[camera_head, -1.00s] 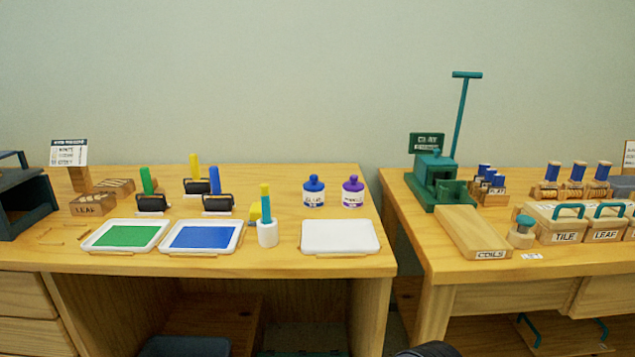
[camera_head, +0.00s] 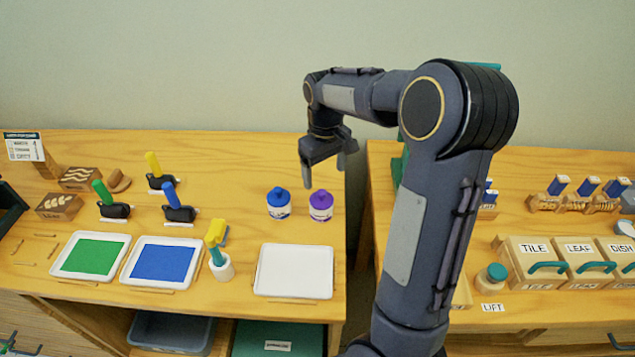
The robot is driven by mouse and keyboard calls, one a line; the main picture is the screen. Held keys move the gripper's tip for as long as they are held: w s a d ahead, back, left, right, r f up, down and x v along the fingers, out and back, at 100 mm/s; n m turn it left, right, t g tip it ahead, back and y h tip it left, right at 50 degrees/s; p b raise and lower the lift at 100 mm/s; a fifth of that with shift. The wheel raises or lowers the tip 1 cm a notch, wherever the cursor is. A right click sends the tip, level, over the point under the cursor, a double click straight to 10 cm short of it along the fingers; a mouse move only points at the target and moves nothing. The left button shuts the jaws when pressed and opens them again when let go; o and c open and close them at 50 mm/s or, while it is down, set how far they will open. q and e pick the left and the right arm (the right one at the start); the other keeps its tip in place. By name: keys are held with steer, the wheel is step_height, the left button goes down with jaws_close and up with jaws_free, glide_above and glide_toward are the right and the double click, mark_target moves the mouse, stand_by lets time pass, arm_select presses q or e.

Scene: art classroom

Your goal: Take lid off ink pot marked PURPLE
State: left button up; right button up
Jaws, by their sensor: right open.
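The ink pot with the purple lid (camera_head: 321,198) stands upright on the left table, its white and purple body (camera_head: 320,212) below the lid. Its label is too small to read. The lid is on. A similar pot with a blue lid (camera_head: 279,204) stands just left of it. My right gripper (camera_head: 322,175) is open and empty, pointing down above and a little behind the purple-lidded pot, apart from it. My left gripper is not in view.
A white empty tray (camera_head: 293,271) lies in front of the pots. Green (camera_head: 91,256) and blue (camera_head: 161,262) ink trays and a white cup (camera_head: 222,268) stand to the left. A gap separates this table from the right one with its labelled boxes (camera_head: 537,262).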

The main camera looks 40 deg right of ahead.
mark_target(322, 192)
steer(key=f, duration=0.7)
steer(key=shift+a, duration=0.4)
steer(key=c, duration=1)
